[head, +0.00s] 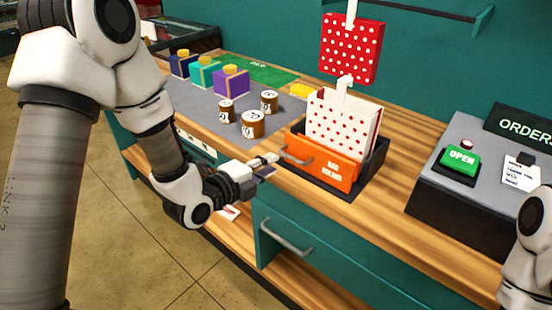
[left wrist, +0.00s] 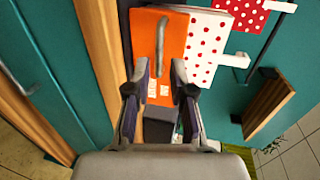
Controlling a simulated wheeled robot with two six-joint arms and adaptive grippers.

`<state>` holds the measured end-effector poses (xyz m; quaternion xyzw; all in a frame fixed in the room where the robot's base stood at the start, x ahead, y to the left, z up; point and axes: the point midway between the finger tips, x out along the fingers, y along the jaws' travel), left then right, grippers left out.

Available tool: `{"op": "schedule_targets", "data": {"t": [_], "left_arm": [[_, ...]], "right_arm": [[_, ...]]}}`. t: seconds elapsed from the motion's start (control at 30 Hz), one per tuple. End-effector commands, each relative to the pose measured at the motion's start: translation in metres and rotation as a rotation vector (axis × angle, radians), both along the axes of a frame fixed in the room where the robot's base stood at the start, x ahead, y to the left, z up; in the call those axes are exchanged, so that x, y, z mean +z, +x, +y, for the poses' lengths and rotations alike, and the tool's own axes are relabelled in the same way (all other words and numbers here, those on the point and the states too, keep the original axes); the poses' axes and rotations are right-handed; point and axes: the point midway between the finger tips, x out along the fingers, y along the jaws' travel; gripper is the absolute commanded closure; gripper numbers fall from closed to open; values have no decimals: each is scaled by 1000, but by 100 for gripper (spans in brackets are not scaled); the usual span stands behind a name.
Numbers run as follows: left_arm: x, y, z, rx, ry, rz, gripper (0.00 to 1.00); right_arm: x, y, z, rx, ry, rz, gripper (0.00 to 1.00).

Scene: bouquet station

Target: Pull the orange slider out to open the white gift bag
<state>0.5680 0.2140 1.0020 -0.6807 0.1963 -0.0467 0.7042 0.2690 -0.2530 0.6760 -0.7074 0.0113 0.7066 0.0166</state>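The orange slider (head: 318,164) stands upright at the front of a dark tray (head: 372,170) on the wooden counter. Its grey handle (head: 297,157) faces my left gripper (head: 266,165). The white gift bag (head: 343,124) with red dots stands in the tray right behind the slider. In the left wrist view, my left gripper (left wrist: 159,88) is open, with its fingers apart on either side of the lower end of the grey handle (left wrist: 160,45). I cannot tell whether a finger touches it. The orange slider (left wrist: 158,30) fills the space beyond. My right gripper is out of view.
A red dotted bag (head: 351,47) hangs behind the white one. Several small labelled tins (head: 252,124) and coloured boxes (head: 231,81) stand on a grey mat to the left. A console with a green button (head: 460,158) stands at right. A drawer handle (head: 286,239) juts out below the counter.

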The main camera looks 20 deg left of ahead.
Motion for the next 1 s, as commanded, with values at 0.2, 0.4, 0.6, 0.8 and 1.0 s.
{"op": "schedule_targets", "data": {"t": [0.2, 0.4, 0.6, 0.8, 1.0], "left_arm": [[-5, 25, -11, -6, 5, -1, 77], [-13, 59, -23, -3, 3, 0, 77], [-17, 70, -27, -1, 0, 0, 77], [-17, 70, -27, -1, 0, 0, 95], [-17, 70, -26, -1, 0, 0, 100]], "right_arm": [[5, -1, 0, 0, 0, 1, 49], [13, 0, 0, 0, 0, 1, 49], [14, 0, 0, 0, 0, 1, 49], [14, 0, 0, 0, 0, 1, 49], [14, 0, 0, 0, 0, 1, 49]]}}
